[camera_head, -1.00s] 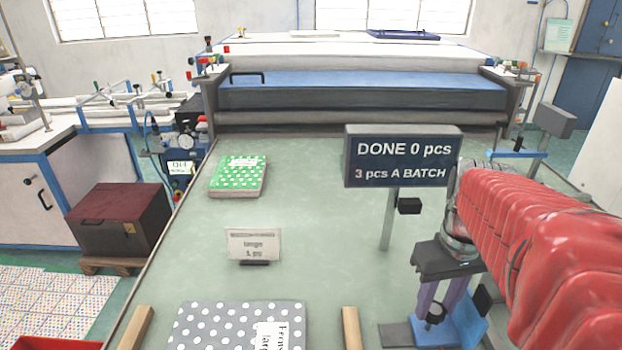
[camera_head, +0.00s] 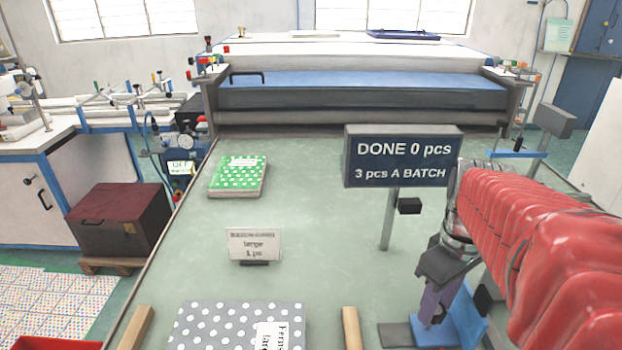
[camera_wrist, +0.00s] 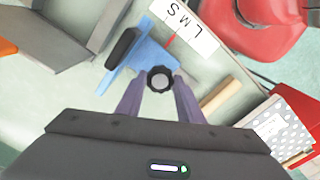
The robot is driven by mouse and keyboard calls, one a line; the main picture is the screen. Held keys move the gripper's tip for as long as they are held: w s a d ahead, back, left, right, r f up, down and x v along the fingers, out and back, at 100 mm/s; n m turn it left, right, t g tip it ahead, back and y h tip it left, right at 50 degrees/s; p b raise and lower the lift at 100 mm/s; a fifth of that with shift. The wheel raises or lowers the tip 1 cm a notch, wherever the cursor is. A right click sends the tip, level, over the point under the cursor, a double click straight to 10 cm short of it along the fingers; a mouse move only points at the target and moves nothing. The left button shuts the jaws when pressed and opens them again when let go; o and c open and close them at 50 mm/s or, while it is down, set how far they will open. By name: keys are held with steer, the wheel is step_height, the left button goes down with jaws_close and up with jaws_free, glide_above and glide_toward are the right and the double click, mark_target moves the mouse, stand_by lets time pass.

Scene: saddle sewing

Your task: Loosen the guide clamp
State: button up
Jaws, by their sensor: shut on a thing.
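The guide clamp is a round black knob (camera_wrist: 160,78) on a blue guide (camera_wrist: 152,54), seen in the wrist view. The guide also shows in the head view (camera_head: 470,325), low at the right and partly behind my gripper. My gripper (camera_head: 436,308) points down over it, and its purple fingers are shut on the knob. In the wrist view the fingers reach the knob from both sides. A white scale (camera_wrist: 184,22) marked L, M and S lies beside the guide, with a red pointer at it.
A sign (camera_head: 403,157) reading "DONE 0 pcs, 3 pcs A BATCH" stands on a post near my arm. A grey dotted piece (camera_head: 235,325) lies between two wooden strips at the front. A green dotted stack (camera_head: 238,177) lies farther back. The mid-table is mostly clear.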

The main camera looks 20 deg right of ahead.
steer(key=o, duration=1.1)
steer(key=shift+s, duration=0.1)
steer(key=shift+c, duration=0.2)
steer(key=shift+r, duration=0.1)
step_height(320, 180, up, 14)
steer(key=shift+f, duration=0.25)
